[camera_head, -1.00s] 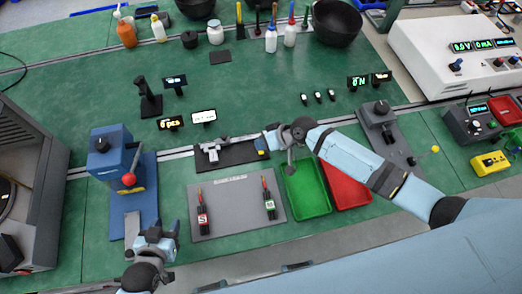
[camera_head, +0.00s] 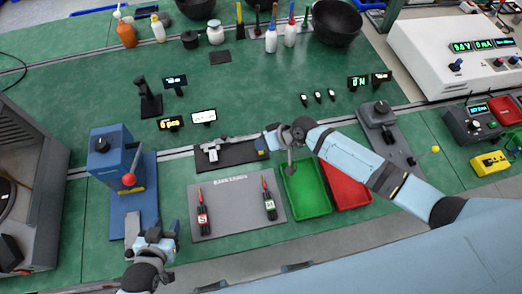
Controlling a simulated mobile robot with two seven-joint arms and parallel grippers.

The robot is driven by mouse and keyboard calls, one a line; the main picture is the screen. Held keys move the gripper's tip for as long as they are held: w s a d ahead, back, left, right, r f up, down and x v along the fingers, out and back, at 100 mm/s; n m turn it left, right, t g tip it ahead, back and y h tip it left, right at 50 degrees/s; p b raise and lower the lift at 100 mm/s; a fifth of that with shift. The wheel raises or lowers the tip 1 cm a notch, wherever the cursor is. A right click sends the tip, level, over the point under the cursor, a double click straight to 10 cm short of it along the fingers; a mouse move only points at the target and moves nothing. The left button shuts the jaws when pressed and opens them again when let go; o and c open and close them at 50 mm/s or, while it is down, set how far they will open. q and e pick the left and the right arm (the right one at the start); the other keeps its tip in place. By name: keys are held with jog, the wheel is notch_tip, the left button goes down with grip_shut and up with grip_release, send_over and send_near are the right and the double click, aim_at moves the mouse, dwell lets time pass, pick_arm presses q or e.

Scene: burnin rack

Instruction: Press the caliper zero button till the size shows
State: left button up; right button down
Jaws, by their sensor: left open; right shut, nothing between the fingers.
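The caliper (camera_head: 213,150) lies on a dark pad (camera_head: 236,160) at the middle of the near bench. Its zero button is too small to make out. A small white display (camera_head: 203,116) stands just behind it, its text unreadable. My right gripper (camera_head: 270,138) is shut and empty, over the right end of the caliper pad and hiding part of it. I cannot tell whether it touches the caliper. My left gripper (camera_head: 156,232) is open and empty at the front left, beside the blue press and well away from the caliper.
A grey board (camera_head: 237,220) with two red-tipped probes lies in front of the caliper. Green (camera_head: 306,190) and red (camera_head: 347,185) trays are to its right. A blue press (camera_head: 115,165) stands at left, a grey lever fixture (camera_head: 381,125) at right.

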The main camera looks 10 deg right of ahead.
dwell(0.3)
pick_arm(q)
jog(key=shift+f+b, duration=0.25)
jog(key=shift+b, duration=0.05)
pick_arm(e)
jog(key=shift+f, duration=0.4)
pick_arm(q)
jog(key=shift+f+b, duration=0.3)
pick_arm(e)
jog(key=shift+f, duration=0.45)
pick_arm(q)
jog(key=shift+r, duration=0.1)
pick_arm(e)
jog(key=shift+r, duration=0.1)
pick_arm(q)
jog(key=shift+r+p, duration=0.65)
jog(key=shift+p, duration=0.1)
pick_arm(e)
jog(key=shift+r, duration=0.75)
notch_tip(320, 180, up, 5)
jog(key=p, duration=0.4)
jog(key=shift+r, duration=0.1)
pick_arm(q)
notch_tip(320, 180, up, 4)
jog(key=shift+r, duration=0.25)
jog(key=shift+f, duration=0.1)
